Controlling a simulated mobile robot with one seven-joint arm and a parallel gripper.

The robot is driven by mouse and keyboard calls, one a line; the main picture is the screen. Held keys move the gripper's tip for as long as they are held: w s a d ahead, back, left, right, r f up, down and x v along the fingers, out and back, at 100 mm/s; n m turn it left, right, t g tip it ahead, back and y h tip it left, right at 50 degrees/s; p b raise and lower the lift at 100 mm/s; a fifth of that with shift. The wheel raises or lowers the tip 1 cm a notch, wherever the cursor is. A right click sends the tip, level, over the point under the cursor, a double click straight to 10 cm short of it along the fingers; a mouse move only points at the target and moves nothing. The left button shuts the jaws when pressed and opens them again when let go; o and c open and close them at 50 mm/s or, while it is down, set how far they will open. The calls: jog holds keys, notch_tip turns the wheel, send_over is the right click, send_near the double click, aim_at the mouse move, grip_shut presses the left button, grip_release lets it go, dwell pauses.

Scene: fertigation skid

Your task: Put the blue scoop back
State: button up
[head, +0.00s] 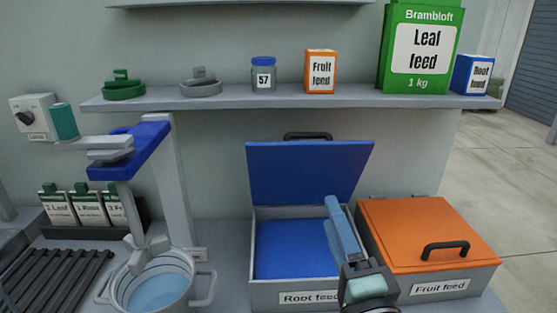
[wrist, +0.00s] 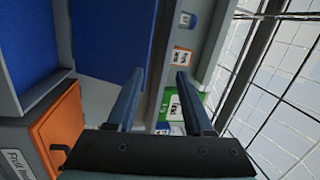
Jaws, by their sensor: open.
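I cannot make out a blue scoop in either view. The root feed bin (head: 293,297) stands with its blue lid (head: 310,172) raised, and its inside (head: 292,248) is a flat blue. My gripper (head: 335,208) is at the bin's right side, fingers pointing up, and covers part of its inside. The wrist view shows my gripper (wrist: 160,74) open with nothing between its two blue-grey fingers. That view also shows the blue lid (wrist: 105,40) left of the fingers.
The fruit feed bin (head: 425,232) is shut under its orange lid, right of my gripper. A shelf (head: 230,101) above holds a jar, feed boxes and a green bag (head: 420,80). A mixer stand (head: 170,190) and a pot (head: 155,285) stand on the left.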

jog(key=s+a+r+n+t+h, duration=0.1)
jog(key=s+r+n, duration=0.3)
jog(key=r, duration=0.6)
jog(key=s+a+r+n+t+h, duration=0.1)
jog(key=s+a+r+n+t, duration=0.2)
jog(key=r+n, duration=0.3)
jog(key=s+a+r+n+t, duration=0.3)
jog(key=s+a+r+n, duration=0.1)
jog(key=r, duration=0.9)
jog(key=shift+s+r+n+t+h, duration=0.3)
jog(key=shift+s+r+n+h, duration=0.1)
jog(key=shift+n, duration=0.2)
